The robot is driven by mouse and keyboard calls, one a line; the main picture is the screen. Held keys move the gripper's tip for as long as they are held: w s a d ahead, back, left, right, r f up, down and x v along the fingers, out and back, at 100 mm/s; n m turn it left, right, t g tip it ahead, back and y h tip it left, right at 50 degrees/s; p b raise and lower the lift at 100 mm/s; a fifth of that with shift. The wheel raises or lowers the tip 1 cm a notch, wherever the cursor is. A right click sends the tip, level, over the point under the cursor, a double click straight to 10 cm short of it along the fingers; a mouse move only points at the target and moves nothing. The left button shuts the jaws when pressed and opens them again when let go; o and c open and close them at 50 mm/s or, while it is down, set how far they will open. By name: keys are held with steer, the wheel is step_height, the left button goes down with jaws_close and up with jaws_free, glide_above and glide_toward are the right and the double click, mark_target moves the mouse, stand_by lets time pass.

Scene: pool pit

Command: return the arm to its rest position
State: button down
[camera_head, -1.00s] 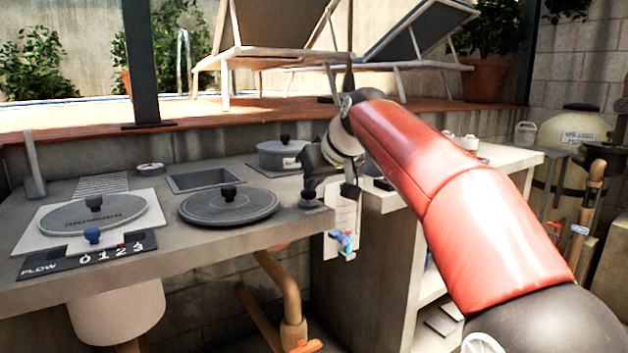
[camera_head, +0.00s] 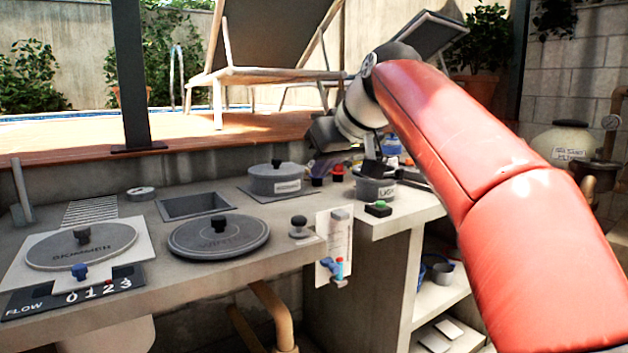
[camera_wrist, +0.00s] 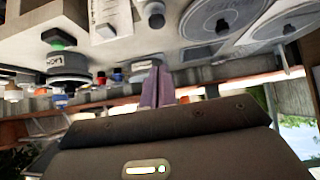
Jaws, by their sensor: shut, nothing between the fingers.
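My gripper (camera_head: 322,165) is raised above the back of the counter, at the end of my red arm. In the wrist view its two purple fingers (camera_wrist: 157,88) lie together, shut with nothing between them. The fingertips are partly dark and small in the head view. The wrist view is upside down, with the counter (camera_wrist: 200,55) at the top. My gripper appears apart from the counter things behind and below it.
A post (camera_head: 132,80) stands at left. Loungers (camera_head: 270,75) stand on the deck behind.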

steer(key=shift+s+d+r, duration=0.15)
steer(key=shift+s+r, duration=0.15)
steer(key=shift+r, duration=0.05)
steer(key=shift+f, duration=0.1)
steer(key=s+d+f+m+h, duration=0.1)
steer(key=s+d+f, duration=0.3)
steer(key=s+f, duration=0.5)
steer(key=s+d+f+m+g+h, duration=0.1)
steer(key=s+d+f+m+h, duration=0.1)
steer(key=s+d+f, duration=0.3)
steer(key=s+d+f+m+g+h, duration=0.1)
steer(key=s+d+f+m+h, duration=0.1)
steer(key=s+f, duration=1.1)
step_height(320, 180, down, 5)
steer(key=d+m, duration=0.1)
steer(key=d, duration=0.1)
steer(key=shift+d+m, duration=0.35)
steer(key=shift+m, duration=0.05)
steer(key=shift+s, duration=0.1)
